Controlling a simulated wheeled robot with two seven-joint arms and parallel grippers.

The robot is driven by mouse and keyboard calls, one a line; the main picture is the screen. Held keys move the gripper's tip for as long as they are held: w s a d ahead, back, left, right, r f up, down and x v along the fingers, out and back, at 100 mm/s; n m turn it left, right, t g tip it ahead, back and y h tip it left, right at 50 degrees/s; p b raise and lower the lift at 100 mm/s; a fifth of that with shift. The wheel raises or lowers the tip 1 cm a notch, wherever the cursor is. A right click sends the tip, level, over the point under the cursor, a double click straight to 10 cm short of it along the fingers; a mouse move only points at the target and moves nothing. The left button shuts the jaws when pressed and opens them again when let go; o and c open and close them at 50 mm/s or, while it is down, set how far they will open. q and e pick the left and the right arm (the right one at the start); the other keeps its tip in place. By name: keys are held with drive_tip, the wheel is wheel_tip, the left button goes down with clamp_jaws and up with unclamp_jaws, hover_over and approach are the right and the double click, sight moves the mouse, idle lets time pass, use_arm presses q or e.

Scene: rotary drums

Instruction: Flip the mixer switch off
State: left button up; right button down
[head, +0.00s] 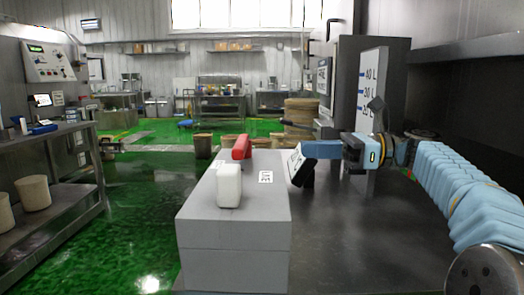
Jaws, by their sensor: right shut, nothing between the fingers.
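A long grey box (235,240) stands in front of me. On its top are a white upright block (229,186) and, farther back, a red block (242,147). A white label with dark print (265,177) lies to the right of the white block; its print is too small to read surely. I cannot tell for certain which part is the mixer switch. My right gripper (299,166) comes in from the right, shut and empty, with its dark tip beside the box's right edge, near the label and right of the red block. My left gripper is not in view.
A dark metal surface (360,245) lies right of the box. Behind it stands a tall cabinet with a level scale (372,90). A control panel (48,62) is on the left wall above a metal bench (60,140). The green floor (140,220) left of the box is clear.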

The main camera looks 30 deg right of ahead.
sight(246, 149)
drive_tip(key=x, duration=1)
drive_tip(key=shift+w+a, duration=0.1)
drive_tip(key=shift+w, duration=0.05)
drive_tip(key=shift+a+m+t+h+b, duration=0.3)
drive_tip(key=shift+a+m+t+h, duration=0.45)
drive_tip(key=shift+t, duration=0.35)
drive_tip(key=shift+d, duration=0.15)
